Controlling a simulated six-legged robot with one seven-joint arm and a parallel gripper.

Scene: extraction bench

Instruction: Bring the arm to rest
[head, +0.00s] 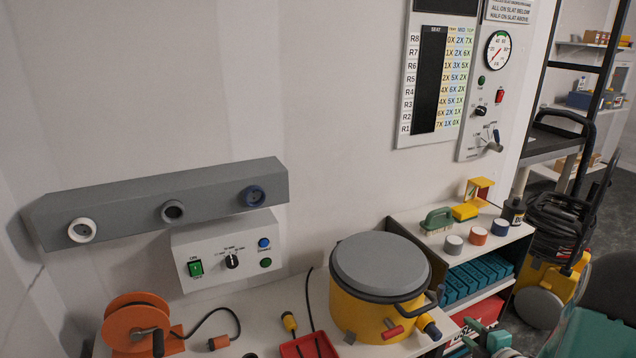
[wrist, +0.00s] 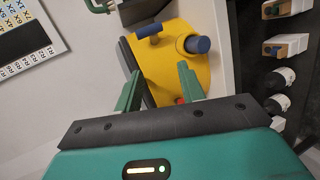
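My gripper (wrist: 160,72) shows in the wrist view with its two green fingers apart and nothing between them. Beyond the fingers is a yellow pot (wrist: 172,55), tilted in this view, with a blue-capped spout. In the head view, green parts of my arm show at the lower right edge, close to the bench front and right of the pot (head: 372,312). My fingertips are hard to make out there. The pot stands upright on the bench with its grey lid (head: 380,265) on.
An orange cable reel (head: 135,318) and a red tray (head: 308,346) are on the bench. Right of the pot, a shelf unit holds a green brush (head: 437,221), several small jars and teal racks (head: 478,277). A wall panel has a gauge (head: 497,50). A yellow machine stands farther right.

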